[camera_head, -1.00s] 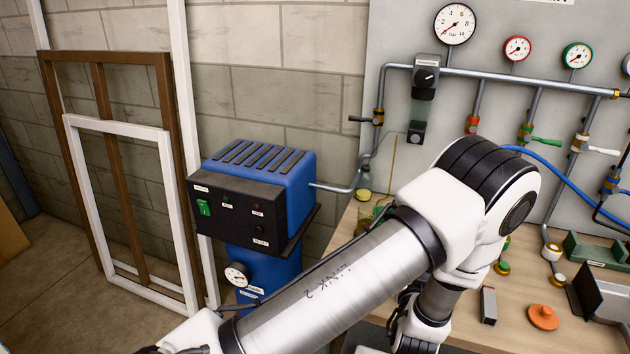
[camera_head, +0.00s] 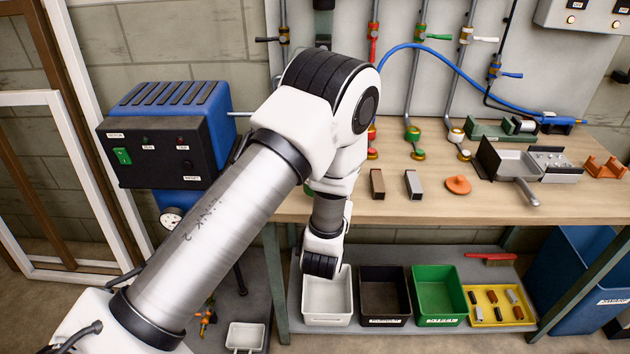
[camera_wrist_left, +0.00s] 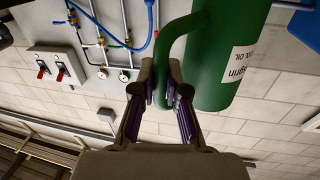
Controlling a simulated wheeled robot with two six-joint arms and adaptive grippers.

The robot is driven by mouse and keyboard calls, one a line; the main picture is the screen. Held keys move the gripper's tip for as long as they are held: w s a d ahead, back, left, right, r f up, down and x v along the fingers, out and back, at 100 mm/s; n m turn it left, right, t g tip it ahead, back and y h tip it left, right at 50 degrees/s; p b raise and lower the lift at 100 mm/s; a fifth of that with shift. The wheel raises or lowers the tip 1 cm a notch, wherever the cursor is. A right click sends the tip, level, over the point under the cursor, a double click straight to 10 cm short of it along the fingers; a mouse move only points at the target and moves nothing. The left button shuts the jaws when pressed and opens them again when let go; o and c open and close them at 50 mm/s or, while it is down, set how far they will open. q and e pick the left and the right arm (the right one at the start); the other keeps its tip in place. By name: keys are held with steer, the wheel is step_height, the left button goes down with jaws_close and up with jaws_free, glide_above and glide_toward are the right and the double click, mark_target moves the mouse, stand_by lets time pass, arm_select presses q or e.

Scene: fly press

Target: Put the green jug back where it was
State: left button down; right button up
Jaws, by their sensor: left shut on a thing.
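The green jug (camera_wrist_left: 225,50) fills the upper right of the left wrist view, with a white label on its side. My left gripper (camera_wrist_left: 163,95) is shut on the jug's curved handle, a finger on each side of it. In the head view the left arm covers the middle of the picture. The wall panel with pipes shows behind the jug in the wrist view. My right gripper is not in view.
The wooden workbench (camera_head: 400,205) carries metal blocks, an orange knob (camera_head: 458,185) and a metal pan (camera_head: 512,165). On the shelf below are white, black and green bins (camera_head: 437,295) and a yellow tray (camera_head: 497,321). A blue compressor (camera_head: 170,100) stands left.

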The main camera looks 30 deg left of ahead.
arm_select(q)
steer(key=w+a, duration=0.1)
steer(key=a, duration=0.1)
steer(key=w+a, duration=0.1)
steer(key=a, duration=0.2)
steer(key=w+a, duration=0.2)
steer(key=a, duration=0.1)
steer(key=shift+f+p, duration=0.3)
steer(key=shift+f, duration=0.05)
steer(key=shift+w+a+f, duration=0.15)
steer(key=shift+a, duration=0.15)
step_height(320, 180, down, 4)
steer(key=b, duration=0.2)
steer(key=shift+r+b, duration=0.25)
steer(key=shift+b, duration=0.1)
steer(key=shift+f, duration=0.1)
steer(key=c, duration=1.3)
jaws_free()
steer(key=shift+c, duration=0.2)
steer(key=shift+o, duration=0.7)
